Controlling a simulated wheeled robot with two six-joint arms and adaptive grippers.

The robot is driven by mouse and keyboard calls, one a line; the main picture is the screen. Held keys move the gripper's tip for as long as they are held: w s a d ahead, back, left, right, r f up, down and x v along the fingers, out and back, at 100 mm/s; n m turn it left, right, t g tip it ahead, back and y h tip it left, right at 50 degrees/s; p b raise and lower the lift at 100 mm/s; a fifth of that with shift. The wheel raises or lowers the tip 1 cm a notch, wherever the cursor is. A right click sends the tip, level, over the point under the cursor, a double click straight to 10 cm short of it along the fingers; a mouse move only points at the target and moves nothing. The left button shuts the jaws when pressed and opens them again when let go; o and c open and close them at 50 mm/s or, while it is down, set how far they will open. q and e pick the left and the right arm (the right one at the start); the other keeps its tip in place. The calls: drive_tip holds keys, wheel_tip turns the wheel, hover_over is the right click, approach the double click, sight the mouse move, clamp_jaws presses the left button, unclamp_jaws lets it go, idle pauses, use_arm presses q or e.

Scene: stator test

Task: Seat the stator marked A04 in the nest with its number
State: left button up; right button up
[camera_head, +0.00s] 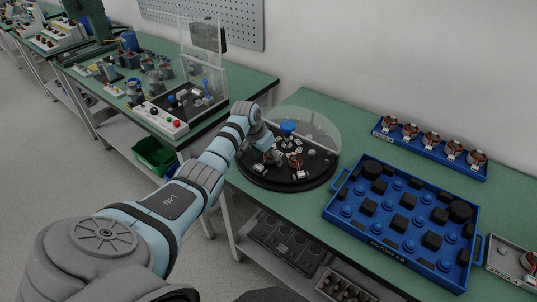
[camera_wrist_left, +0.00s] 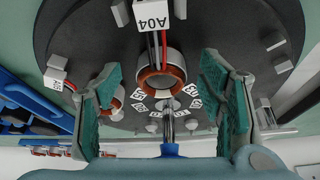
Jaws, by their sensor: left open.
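In the left wrist view, the stator marked A04 (camera_wrist_left: 160,78) is a copper-wound ring with a grey rim. Red and black wires run from it to a white A04 tag (camera_wrist_left: 152,16). It stands on the dark round plate (camera_wrist_left: 215,25). My left gripper (camera_wrist_left: 163,70) is open, its green-padded fingers on either side of this stator with gaps visible. In the head view my left gripper (camera_head: 264,143) is over the round plate (camera_head: 270,183). Small numbered labels (camera_wrist_left: 166,94) ring the plate's middle. I cannot tell which nest bears A04.
A clear guard (camera_head: 318,122) curves behind the plate. Another tagged stator (camera_wrist_left: 111,104) is near my left finger. A blue tray (camera_head: 337,213) with pegs and black blocks is to the right, and a blue rack (camera_head: 425,149) of stators is behind it. A test bench (camera_head: 240,86) is at left.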

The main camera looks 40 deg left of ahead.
use_arm(q)
drive_tip(key=v, duration=1.2)
idle(0.3)
